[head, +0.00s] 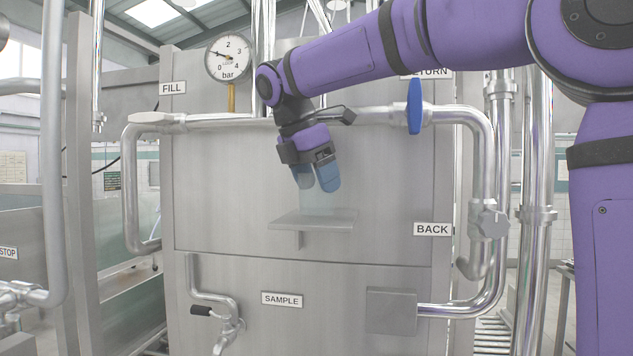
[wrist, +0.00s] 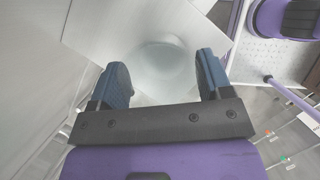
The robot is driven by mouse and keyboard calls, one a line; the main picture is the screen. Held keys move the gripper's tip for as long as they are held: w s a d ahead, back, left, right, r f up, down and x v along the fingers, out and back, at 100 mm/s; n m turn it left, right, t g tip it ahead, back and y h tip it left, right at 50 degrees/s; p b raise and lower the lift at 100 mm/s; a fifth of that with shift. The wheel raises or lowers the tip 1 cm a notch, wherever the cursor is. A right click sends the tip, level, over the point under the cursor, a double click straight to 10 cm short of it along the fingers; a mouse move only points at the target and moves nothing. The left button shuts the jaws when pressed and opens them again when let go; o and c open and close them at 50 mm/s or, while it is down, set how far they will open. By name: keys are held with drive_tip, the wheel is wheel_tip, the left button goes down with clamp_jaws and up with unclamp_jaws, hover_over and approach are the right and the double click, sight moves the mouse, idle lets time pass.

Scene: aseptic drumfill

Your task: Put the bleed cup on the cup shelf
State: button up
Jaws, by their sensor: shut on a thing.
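The bleed cup (head: 318,200) is a clear, pale blue-tinted vessel between my fingers, upright as far as I can tell. It also shows from above in the wrist view (wrist: 164,66) as a round translucent shape. My gripper (head: 317,180) is shut on the cup, with blue finger pads on its two sides. The cup shelf (head: 290,222) is a small flat metal ledge on the steel panel, directly below the cup. The cup's base overlaps the shelf top in the head view; I cannot tell whether it touches. The shelf also shows behind the cup in the wrist view (wrist: 100,28).
A pipe with a blue-handled valve (head: 415,106) runs across the panel behind my wrist. A pressure gauge (head: 229,58) stands at upper left. The SAMPLE tap (head: 225,325) is below left and a metal box (head: 391,311) below right. The shelf's left part is clear.

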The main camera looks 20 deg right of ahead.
drive_tip(key=shift+f, duration=0.2)
drive_tip(key=shift+f, duration=0.2)
drive_tip(key=o, duration=0.9)
drive_tip(key=shift+r, duration=0.15)
drive_tip(key=shift+v, duration=3.8)
